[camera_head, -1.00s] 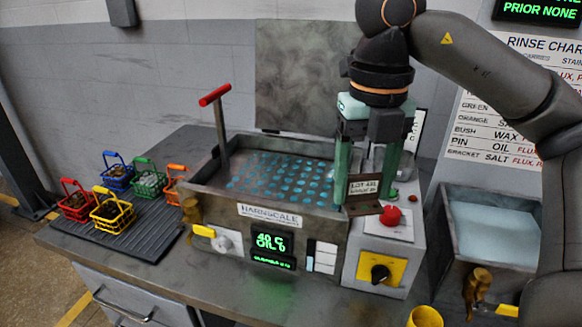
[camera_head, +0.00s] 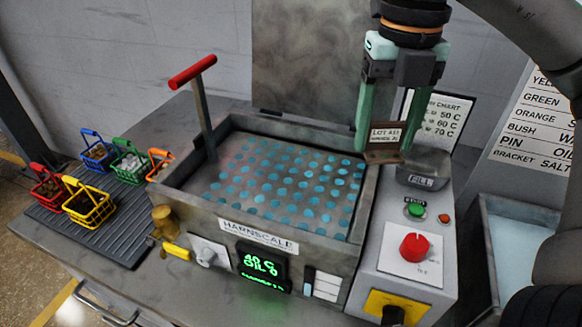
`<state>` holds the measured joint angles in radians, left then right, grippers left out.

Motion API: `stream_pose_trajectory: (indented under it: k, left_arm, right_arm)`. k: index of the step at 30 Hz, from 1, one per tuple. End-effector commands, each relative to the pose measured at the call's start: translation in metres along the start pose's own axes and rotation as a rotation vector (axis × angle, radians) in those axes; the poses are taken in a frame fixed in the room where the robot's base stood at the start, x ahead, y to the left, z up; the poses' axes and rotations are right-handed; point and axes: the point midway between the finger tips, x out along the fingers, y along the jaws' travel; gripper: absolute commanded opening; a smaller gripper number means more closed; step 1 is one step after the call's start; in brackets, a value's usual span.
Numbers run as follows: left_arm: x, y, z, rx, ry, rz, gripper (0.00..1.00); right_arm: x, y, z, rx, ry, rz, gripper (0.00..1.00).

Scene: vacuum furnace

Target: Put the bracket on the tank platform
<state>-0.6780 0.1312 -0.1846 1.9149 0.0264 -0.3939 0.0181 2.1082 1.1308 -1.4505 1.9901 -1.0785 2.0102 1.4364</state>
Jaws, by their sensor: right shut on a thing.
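My right gripper (camera_head: 387,148) comes down from the top right, its two green fingers shut on a brown L-shaped piece with a pale lot label, which looks like the bracket (camera_head: 383,156). The bracket is held upright, in the picture over the tank's back right corner, beside the fill opening. How high it is above the rim is hard to tell. The tank platform (camera_head: 285,185) is the perforated plate with blue holes inside the open grey tank (camera_head: 362,215). The platform is bare. My left gripper is not in view.
A red-handled lever (camera_head: 200,95) rises at the tank's left side. Several coloured wire baskets (camera_head: 88,206) stand on a ribbed mat at left. The control box with a red knob (camera_head: 414,247) is at right, with a water basin (camera_head: 520,240) beyond. The raised lid (camera_head: 310,60) stands behind.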

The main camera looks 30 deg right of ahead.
Motion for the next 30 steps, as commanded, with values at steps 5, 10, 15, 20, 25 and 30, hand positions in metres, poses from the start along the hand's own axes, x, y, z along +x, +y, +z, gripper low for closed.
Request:
stream_pose_trajectory:
  k: [5,10,15,20,25,30]
  left_arm:
    - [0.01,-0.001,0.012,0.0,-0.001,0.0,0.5]
    - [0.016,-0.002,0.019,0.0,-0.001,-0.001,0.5]
    - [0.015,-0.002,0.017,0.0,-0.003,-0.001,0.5]
    - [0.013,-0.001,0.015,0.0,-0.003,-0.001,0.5]
    - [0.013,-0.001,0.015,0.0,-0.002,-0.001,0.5]
    - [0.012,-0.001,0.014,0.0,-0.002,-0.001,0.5]
  right_arm:
    - [0.018,0.025,0.017,-0.004,0.006,-0.003,0.0]
    - [0.036,0.059,0.042,-0.004,0.007,-0.001,0.0]
    - [0.059,0.085,0.062,-0.001,0.004,-0.003,0.0]
    - [0.081,0.099,0.073,-0.001,0.002,-0.002,0.0]
    - [0.09,0.106,0.078,-0.001,0.001,-0.001,0.0]
    - [0.107,0.111,0.083,0.001,0.002,-0.002,0.0]
